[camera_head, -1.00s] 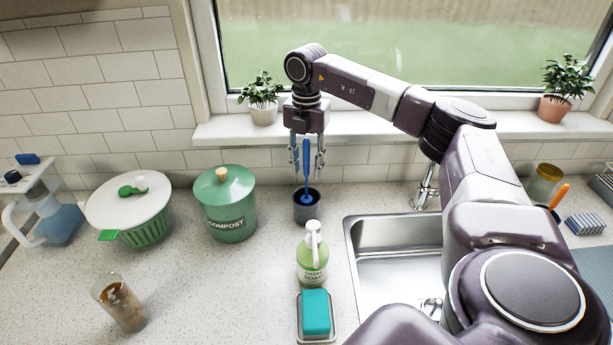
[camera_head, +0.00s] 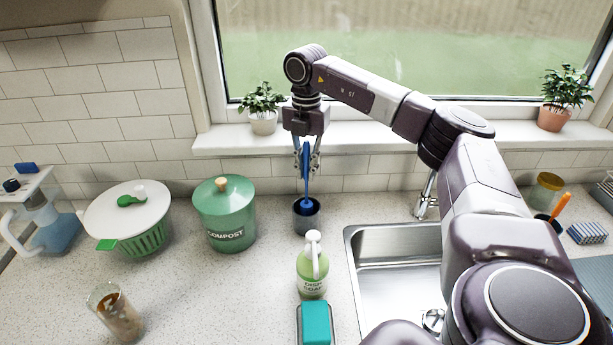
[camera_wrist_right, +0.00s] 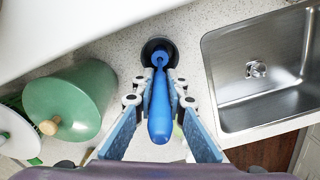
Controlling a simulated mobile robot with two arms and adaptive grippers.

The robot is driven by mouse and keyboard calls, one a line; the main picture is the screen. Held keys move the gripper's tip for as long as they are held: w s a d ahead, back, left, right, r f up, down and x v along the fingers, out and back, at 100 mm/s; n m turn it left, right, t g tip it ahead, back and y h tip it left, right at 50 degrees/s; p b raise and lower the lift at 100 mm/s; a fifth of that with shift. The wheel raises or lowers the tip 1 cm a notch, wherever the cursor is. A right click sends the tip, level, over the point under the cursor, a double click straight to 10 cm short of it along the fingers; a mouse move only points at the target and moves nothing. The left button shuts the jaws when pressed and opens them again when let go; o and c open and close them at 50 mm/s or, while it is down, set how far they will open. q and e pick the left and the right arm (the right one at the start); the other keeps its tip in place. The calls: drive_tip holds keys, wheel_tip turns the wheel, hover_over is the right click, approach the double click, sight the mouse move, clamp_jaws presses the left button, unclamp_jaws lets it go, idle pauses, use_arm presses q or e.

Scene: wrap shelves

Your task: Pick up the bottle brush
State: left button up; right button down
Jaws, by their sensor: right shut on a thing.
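The blue bottle brush (camera_head: 307,190) stands upright with its lower end in a dark grey round holder (camera_head: 307,221) on the counter, behind the dish soap. My right gripper (camera_head: 307,170) comes down from above and is shut on the brush's handle. In the right wrist view the brush handle (camera_wrist_right: 160,108) lies between the two fingers (camera_wrist_right: 160,90), with the holder (camera_wrist_right: 152,50) beyond it. The brush's lower end is hidden inside the holder. My left gripper is not in view.
A green dish soap bottle (camera_head: 312,272) and a teal sponge (camera_head: 315,322) stand in front of the holder. A green compost bin (camera_head: 225,222) is to the left, the steel sink (camera_head: 385,265) to the right. A window sill (camera_head: 350,131) with plants runs behind.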

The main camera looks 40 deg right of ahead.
sight(306, 141)
wheel_tip(306, 141, up, 10)
drive_tip(key=shift+w+r+b, duration=0.1)
drive_tip(key=shift+r+b, duration=0.15)
drive_tip(key=shift+b, duration=0.6)
wheel_tip(306, 141, up, 6)
drive_tip(key=shift+f+p, duration=0.15)
drive_tip(key=shift+p, duration=1)
drive_tip(key=shift+r+p, duration=0.3)
drive_tip(key=shift+r, duration=0.75)
drive_tip(key=shift+f, duration=0.1)
